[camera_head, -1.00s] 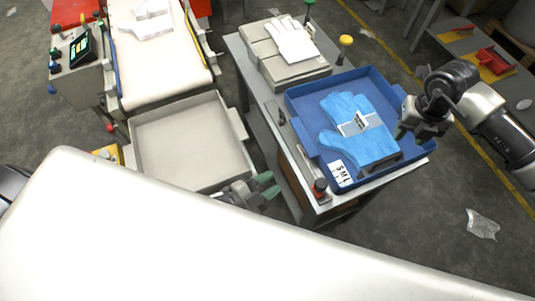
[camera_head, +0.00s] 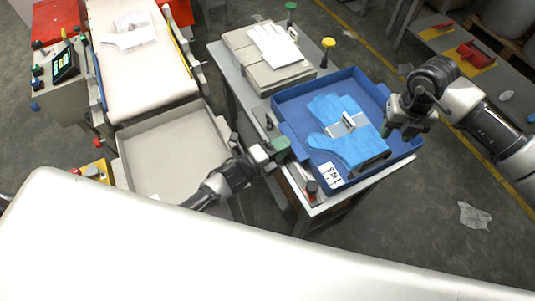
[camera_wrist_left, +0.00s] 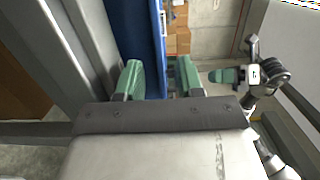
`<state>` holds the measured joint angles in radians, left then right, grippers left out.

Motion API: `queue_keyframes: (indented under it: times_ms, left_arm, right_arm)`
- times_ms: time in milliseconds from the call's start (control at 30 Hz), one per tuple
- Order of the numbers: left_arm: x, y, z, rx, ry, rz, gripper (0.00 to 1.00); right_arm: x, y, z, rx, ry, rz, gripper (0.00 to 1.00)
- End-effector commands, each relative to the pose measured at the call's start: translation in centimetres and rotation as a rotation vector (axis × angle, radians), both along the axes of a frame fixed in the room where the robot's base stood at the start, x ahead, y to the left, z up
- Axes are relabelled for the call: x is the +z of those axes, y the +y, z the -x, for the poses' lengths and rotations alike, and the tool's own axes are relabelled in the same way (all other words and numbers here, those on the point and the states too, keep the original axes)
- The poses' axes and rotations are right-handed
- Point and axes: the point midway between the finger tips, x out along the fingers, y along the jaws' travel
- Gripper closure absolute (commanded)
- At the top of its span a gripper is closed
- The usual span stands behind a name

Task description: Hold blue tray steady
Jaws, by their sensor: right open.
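The blue tray (camera_head: 408,150) sits on the grey worktable, with a blue glove (camera_head: 350,140) and a white size card (camera_head: 330,174) in it. My left gripper (camera_head: 277,150) is at the tray's left side, by its side handle. In the left wrist view its green fingers (camera_wrist_left: 160,80) are apart, with the tray's blue wall (camera_wrist_left: 142,35) ahead and partly between them; contact cannot be told. My right gripper (camera_head: 408,118) is at the tray's right wall, its fingertips partly hidden in the head view. It also shows in the left wrist view (camera_wrist_left: 225,76), open.
A beige bin (camera_head: 165,150) and a conveyor (camera_head: 140,65) stand to the left. Yellow (camera_head: 327,45) and green knobs rise behind the tray. A side table with red items is at the right.

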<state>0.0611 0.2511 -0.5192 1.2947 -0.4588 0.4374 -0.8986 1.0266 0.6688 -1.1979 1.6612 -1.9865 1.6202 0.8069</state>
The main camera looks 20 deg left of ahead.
Motion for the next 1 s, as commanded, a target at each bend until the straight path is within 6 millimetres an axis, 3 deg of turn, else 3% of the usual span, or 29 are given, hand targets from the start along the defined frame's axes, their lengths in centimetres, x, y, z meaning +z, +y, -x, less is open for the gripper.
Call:
queue_keyframes:
  times_ms: [200, 567, 800, 1000]
  left_arm:
    - [0.0, -1.5, -1.8, 0.001, 0.001, 0.001, 0.63]
    - [0.0, -1.8, -2.1, 0.0, 0.001, 0.001, 0.63]
    - [0.0, -1.8, -2.0, 0.0, 0.001, 0.001, 1.0]
    - [0.0, -1.7, -2.0, 0.001, 0.001, 0.001, 1.0]
  right_arm:
    - [0.0, 0.0, 0.0, 0.0, 0.0, 0.0, 0.57]
    - [0.0, 0.0, 0.0, 0.0, 0.0, 0.0, 0.57]
    - [0.0, 0.0, 0.0, 0.0, 0.0, 0.0, 0.57]
    - [0.0, 0.0, 0.0, 0.0, 0.0, 0.0, 0.57]
